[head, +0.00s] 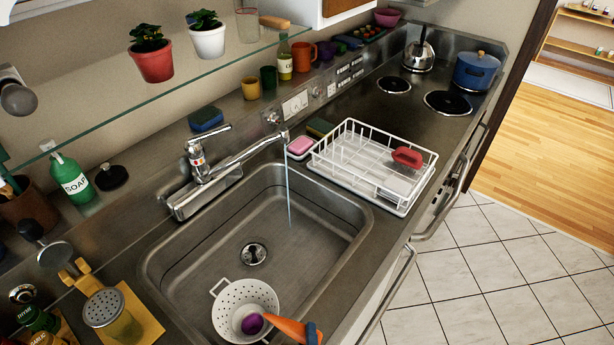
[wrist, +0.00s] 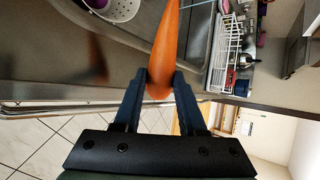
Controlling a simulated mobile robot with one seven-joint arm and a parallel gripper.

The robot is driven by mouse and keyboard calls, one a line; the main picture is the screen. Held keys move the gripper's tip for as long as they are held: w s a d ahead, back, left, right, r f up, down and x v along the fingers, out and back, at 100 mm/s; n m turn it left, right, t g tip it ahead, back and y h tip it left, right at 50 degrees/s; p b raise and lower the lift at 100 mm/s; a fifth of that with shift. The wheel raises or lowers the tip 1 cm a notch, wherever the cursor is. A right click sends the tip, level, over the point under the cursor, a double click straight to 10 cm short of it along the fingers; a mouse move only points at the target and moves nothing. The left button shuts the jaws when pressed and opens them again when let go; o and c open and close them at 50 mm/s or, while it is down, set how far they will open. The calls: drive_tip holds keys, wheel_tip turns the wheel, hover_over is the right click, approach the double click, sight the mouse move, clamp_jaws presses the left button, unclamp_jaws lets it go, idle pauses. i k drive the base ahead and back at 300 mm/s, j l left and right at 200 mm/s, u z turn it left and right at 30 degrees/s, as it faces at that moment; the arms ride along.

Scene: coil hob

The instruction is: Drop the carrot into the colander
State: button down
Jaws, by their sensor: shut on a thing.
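The orange carrot (head: 288,327) is at the bottom of the head view, its narrow end overlapping the right side of the white colander (head: 232,293). The colander stands in the sink and has a purple round thing (head: 252,323) in it. My gripper (wrist: 160,82) is shut on the carrot's thick end; the carrot (wrist: 166,45) points away from the jaws in the wrist view. Only dark blue fingertips (head: 313,335) show in the head view. The colander (wrist: 118,10) is at the upper left of the wrist view. How high the carrot is above the colander is hard to tell.
Water runs from the tap (head: 245,155) into the sink (head: 300,225). A white dish rack (head: 355,150) with a red thing stands right of the sink. The hob holds a kettle (head: 419,55) and a blue pot (head: 476,70). A yellow board (head: 140,310) lies left of the sink.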

sight(235, 310)
drive_tip(key=u, duration=1.3)
drive_tip(key=l+u, duration=0.5)
drive_tip(key=l, duration=0.95)
drive_tip(key=k+l, duration=0.1)
drive_tip(key=l, duration=0.95)
drive_tip(key=k, duration=0.05)
